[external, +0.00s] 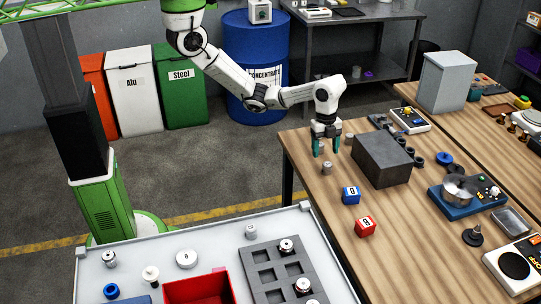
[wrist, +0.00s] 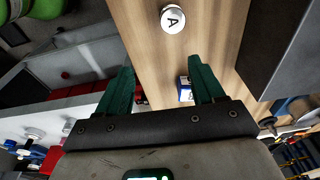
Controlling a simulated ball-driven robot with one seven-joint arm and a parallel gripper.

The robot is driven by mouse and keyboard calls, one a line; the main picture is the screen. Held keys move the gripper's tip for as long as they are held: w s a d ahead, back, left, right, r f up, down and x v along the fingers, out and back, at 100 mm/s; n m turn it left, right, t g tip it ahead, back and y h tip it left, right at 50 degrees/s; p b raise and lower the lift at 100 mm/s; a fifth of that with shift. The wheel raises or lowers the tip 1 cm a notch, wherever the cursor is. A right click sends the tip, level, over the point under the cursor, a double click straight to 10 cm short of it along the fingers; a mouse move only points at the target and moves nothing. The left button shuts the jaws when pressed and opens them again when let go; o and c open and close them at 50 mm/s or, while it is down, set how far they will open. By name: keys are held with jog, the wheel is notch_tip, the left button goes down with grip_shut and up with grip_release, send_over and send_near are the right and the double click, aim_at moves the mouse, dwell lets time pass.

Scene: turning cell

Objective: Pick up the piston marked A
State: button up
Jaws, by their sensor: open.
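A piston marked A (wrist: 173,19) shows in the wrist view as a pale round top with a black letter, near the top edge on the wooden table. It lies beyond my fingertips in that picture, not between them. In the external view a small grey metal piston (external: 327,168) stands upright just below my gripper; it seems to be the same one, but its mark is unreadable there. My gripper (external: 325,150) points down above the table's left edge. Its green fingers, also in the wrist view (wrist: 160,66), are apart and empty.
A dark grey block (external: 382,158) stands close to the right of my gripper. Another small metal part (external: 348,139) stands behind. A blue cube (external: 351,194) and a red cube (external: 365,226) lie nearer the front. A grey rack (external: 262,258) holds pistons on the white table.

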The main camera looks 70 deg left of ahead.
aim_at(328, 164)
jog(key=shift+w+a+r+m+y, duration=0.2)
jog(key=shift+w+a+m+y, duration=0.5)
jog(key=shift+w+a, duration=0.35)
notch_tip(328, 164, down, 5)
jog(key=shift+s+a+f+b, duration=0.1)
jog(key=shift+b, duration=0.65)
jog(key=shift+w+f+p, duration=0.2)
jog(key=shift+f+p, duration=0.15)
jog(key=shift+f, duration=1.05)
jog(key=shift+w+f+p, duration=0.2)
jog(key=shift+f+p, duration=0.1)
jog(key=shift+f, duration=1.05)
jog(key=shift+c, duration=0.3)
jog(key=c, duration=1.1)
jog(key=shift+r, duration=0.1)
